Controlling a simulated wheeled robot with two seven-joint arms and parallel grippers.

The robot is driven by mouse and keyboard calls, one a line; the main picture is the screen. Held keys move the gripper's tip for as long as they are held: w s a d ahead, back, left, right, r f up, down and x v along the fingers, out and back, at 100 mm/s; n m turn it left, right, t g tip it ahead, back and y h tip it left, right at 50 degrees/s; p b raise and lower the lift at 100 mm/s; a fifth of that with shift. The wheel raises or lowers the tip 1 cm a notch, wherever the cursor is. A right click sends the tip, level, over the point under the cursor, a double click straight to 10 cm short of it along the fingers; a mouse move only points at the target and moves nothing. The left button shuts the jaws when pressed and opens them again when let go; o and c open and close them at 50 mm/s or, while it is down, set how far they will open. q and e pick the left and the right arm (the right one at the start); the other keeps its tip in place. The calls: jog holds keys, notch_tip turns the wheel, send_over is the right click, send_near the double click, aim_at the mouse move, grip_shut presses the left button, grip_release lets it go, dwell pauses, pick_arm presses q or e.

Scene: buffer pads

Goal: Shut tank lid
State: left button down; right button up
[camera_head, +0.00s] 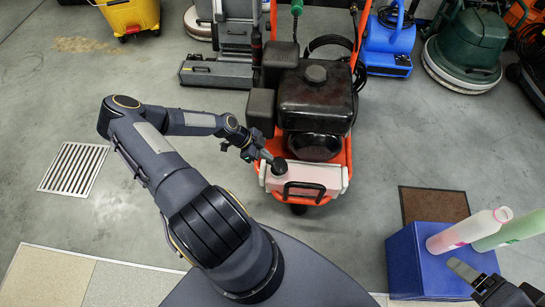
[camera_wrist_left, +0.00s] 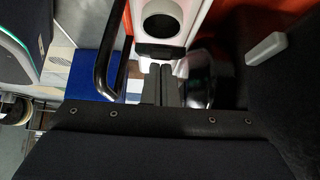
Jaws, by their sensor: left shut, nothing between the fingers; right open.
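The tank (camera_head: 318,178) is a pale pink and white box with a black handle at the front of the orange machine. A round black part (camera_head: 279,166) is at its upper left. In the left wrist view the white tank top has a round dark-rimmed opening (camera_wrist_left: 162,22), with a black piece (camera_wrist_left: 160,49) at its near edge; I cannot tell whether this is the lid. My left gripper (camera_head: 262,156) is beside the round part; its shut, empty fingers (camera_wrist_left: 164,84) point toward the black piece. Contact is unclear. My right gripper (camera_head: 468,272) is open, partly out of frame.
The black engine (camera_head: 316,95) rises behind the tank. A blue box (camera_head: 405,262) at lower right bears a pink bottle (camera_head: 468,230) and a green bottle (camera_head: 512,230). A floor drain (camera_head: 73,168) is at left. Other cleaning machines line the back; the left floor is clear.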

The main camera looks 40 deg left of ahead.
pick_arm(q)
jog(key=s+a+f+b, duration=0.2)
jog(key=a+f+b, duration=0.1)
jog(key=f+b, duration=0.3)
jog(key=shift+b, duration=0.3)
pick_arm(e)
notch_tip(320, 180, down, 7)
jog(key=shift+f, duration=0.2)
pick_arm(q)
jog(key=shift+s+f, duration=0.1)
jog(key=shift+f, duration=0.25)
pick_arm(e)
jog(key=shift+d+f, duration=0.1)
jog(key=shift+f, duration=0.05)
pick_arm(q)
jog(key=shift+a+r, duration=0.1)
jog(key=shift+r, duration=0.05)
